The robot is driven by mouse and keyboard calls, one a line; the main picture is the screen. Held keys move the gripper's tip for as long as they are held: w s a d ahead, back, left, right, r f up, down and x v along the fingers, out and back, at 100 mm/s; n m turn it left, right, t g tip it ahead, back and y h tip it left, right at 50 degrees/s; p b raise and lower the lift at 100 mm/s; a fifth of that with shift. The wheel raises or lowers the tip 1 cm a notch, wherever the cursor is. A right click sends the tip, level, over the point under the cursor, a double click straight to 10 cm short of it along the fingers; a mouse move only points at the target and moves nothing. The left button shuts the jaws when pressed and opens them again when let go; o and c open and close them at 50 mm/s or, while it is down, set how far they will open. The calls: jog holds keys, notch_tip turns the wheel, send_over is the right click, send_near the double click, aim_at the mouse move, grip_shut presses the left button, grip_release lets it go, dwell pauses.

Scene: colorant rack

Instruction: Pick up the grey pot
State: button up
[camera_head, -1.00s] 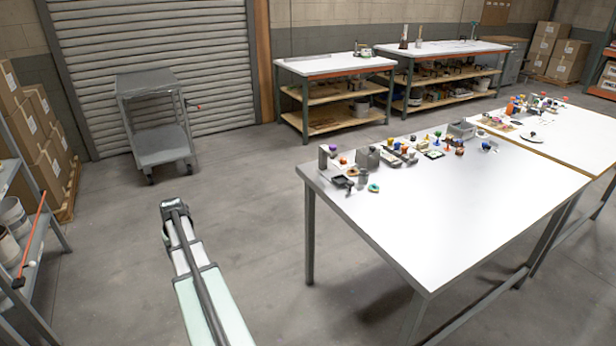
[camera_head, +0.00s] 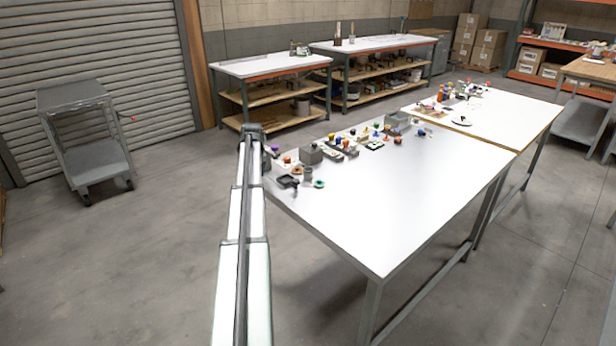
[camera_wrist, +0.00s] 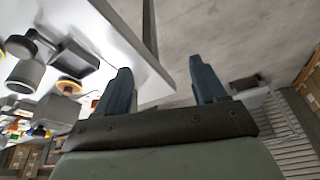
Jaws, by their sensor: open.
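The grey pot (camera_head: 308,174), a small cylinder, stands near the left end of the white table (camera_head: 400,200). In the wrist view the grey pot (camera_wrist: 27,75) shows tilted at the left edge, beside a dark tray (camera_wrist: 75,57). My gripper (camera_wrist: 158,75) is open, with nothing between its fingers. It is off to the side of the pot, beyond the table's edge in the wrist view. In the head view my arm reaches to the table's left corner, and its fingertips cannot be made out.
A grey box (camera_head: 311,153), the dark tray (camera_head: 288,181), a green ring (camera_head: 319,184) and several small coloured items crowd the pot's end and the back of the table. The table's front is clear. A grey cart (camera_head: 85,135) stands at the left.

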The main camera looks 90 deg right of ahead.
jog(key=m+h, duration=0.1)
jog(key=m, duration=0.1)
send_near(308, 168)
jog(key=shift+g, duration=0.3)
jog(key=x, duration=0.9)
jog(key=shift+w+a+f, duration=0.3)
jog(key=c, duration=1.1)
